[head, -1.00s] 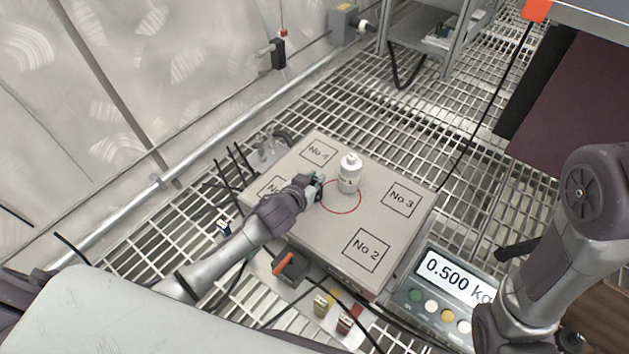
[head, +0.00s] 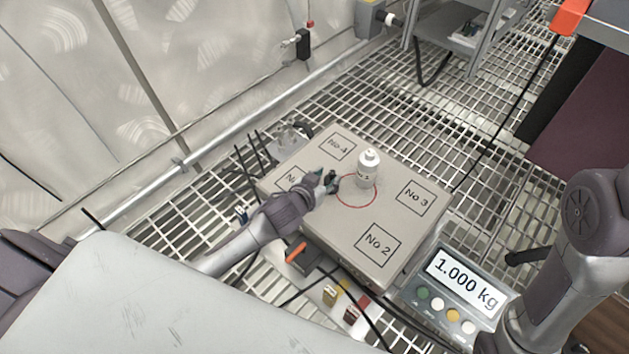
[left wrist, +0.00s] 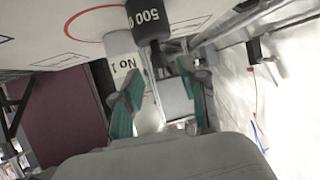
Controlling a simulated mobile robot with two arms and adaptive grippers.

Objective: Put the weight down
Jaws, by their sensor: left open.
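A white weight (head: 368,170) stands upright at the far edge of the red circle on the grey scale platform (head: 330,232). In the left wrist view the white weight (left wrist: 121,46) reads "No 1". Beside it is a dark weight (left wrist: 147,24) with "500" on it. In the head view the dark weight (head: 333,184) is small and partly hidden by my left gripper (head: 325,181). My left gripper is open, its green-padded fingers (left wrist: 162,92) on either side of the dark weight's narrow end. I cannot tell if they touch. The display (head: 465,279) reads 1.000 kg. My right gripper is out of view.
The platform has marked squares; No 2 (head: 379,243), No 3 (head: 414,197) and No 4 (head: 339,146) are bare. An orange-handled item (head: 297,252) and cables lie by the near edge. Grating floor surrounds the platform, with a wall at left.

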